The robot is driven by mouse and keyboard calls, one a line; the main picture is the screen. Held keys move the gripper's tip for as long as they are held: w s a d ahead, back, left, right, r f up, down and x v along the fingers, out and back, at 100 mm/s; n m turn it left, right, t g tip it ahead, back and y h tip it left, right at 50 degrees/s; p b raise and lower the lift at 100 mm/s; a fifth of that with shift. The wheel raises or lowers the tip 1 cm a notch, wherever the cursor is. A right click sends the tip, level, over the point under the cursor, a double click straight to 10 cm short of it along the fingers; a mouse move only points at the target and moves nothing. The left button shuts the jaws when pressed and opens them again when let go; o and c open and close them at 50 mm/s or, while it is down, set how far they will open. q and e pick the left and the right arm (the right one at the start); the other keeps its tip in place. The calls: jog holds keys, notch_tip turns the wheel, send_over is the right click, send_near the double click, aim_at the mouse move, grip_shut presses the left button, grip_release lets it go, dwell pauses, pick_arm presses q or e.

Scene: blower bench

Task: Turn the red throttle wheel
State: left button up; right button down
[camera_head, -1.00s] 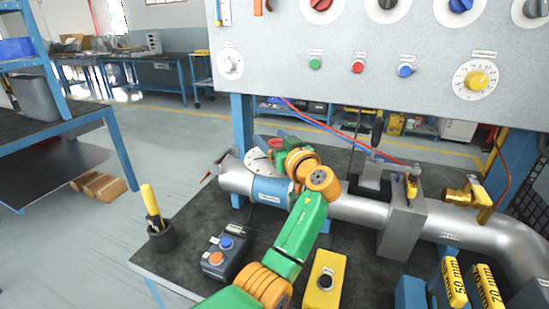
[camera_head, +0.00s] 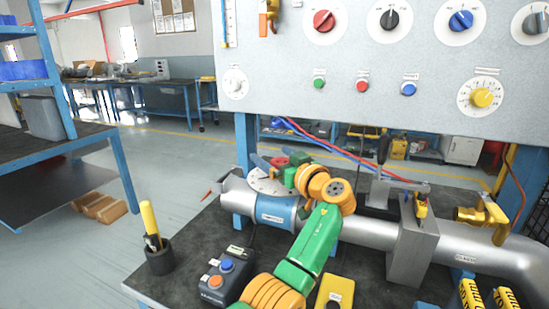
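The red throttle wheel (camera_head: 280,161) is small in the head view. It sits above a pale round dial plate (camera_head: 262,181) at the left end of the grey pipe, and is partly covered. My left arm, green and orange, reaches up from the bottom over the pipe. Its gripper (camera_head: 281,164) is at the wheel, with a grey-blue finger-like part on the wheel's left side. Whether the fingers touch the wheel or are closed on it cannot be made out. My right gripper is not in view.
The grey pipe (camera_head: 368,231) runs right across the dark bench. A button box (camera_head: 226,275), a black cup (camera_head: 159,258) with a yellow-handled tool, and a yellow box (camera_head: 335,290) stand in front. A control panel (camera_head: 290,60) with several knobs hangs above. Open floor lies left.

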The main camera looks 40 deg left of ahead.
pick_arm(q)
jog(key=shift+f, duration=0.1)
jog(key=b+v, duration=0.1)
jog(key=v, duration=0.5)
jog(key=shift+d+b, duration=0.15)
jog(key=shift+b, duration=0.2)
jog(key=shift+s+d, duration=0.2)
jog(key=shift+d, duration=0.2)
jog(key=shift+a, duration=0.1)
